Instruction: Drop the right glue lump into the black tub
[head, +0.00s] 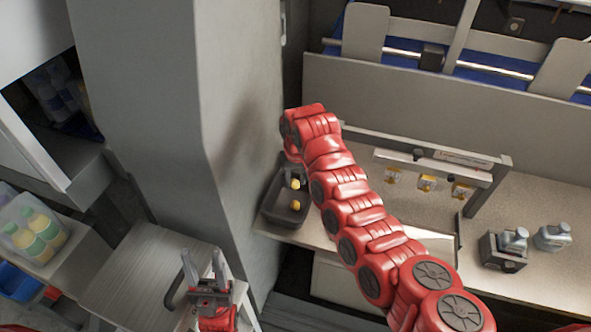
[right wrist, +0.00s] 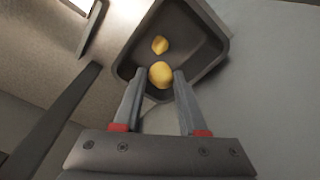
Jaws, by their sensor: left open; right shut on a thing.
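The black tub (head: 268,214) stands on the bench beside the grey column, and its dark inside fills the top of the right wrist view (right wrist: 208,62). My right gripper (right wrist: 156,80) is shut on a yellow glue lump (right wrist: 161,74), held at its fingertips over the tub. A second yellow lump (right wrist: 160,45) lies in the tub. In the head view two lumps show at the tub, an upper one (head: 295,184) and a lower one (head: 295,205). My right arm hides most of its gripper there. My left gripper (head: 204,264) is open and empty at the lower left.
A clear bin of bottles (head: 35,235) is at the far left. The column (head: 225,150) rises close beside the tub.

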